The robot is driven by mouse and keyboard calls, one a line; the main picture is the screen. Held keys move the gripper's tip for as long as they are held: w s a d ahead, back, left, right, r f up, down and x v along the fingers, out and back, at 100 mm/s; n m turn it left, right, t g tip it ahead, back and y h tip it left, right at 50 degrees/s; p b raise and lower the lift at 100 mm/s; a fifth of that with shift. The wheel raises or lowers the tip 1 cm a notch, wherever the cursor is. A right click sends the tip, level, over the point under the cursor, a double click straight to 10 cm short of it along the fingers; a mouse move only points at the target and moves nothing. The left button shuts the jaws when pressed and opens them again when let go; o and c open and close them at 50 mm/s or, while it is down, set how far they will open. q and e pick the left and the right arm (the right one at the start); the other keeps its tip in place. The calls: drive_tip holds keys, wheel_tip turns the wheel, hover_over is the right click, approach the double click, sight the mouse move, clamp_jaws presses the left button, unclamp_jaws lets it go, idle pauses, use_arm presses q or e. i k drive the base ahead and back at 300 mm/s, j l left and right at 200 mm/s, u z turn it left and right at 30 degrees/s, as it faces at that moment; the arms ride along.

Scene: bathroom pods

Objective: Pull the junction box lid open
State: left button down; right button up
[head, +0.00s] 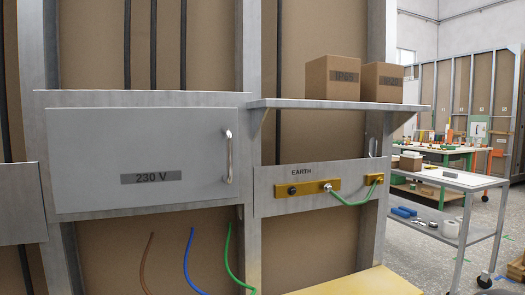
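The junction box lid (140,155) is a flat grey panel marked "230 V" on the left of the head view. It appears shut, lying flush over the box. A vertical metal bar handle (228,157) sits near its right edge. The inside of the box is hidden behind the lid. Neither of my grippers shows in the head view, and nothing touches the handle.
A grey shelf (340,104) with two cardboard boxes (333,78) juts out right of the lid. Below it is an earth bar panel (285,203) with a green wire. Brown, blue and green wires (188,262) hang below the box. A wheeled trolley (462,180) stands at right.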

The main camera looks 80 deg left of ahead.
sight(110, 159)
drive_tip(key=l+u, duration=0.1)
drive_tip(key=u, duration=3.25)
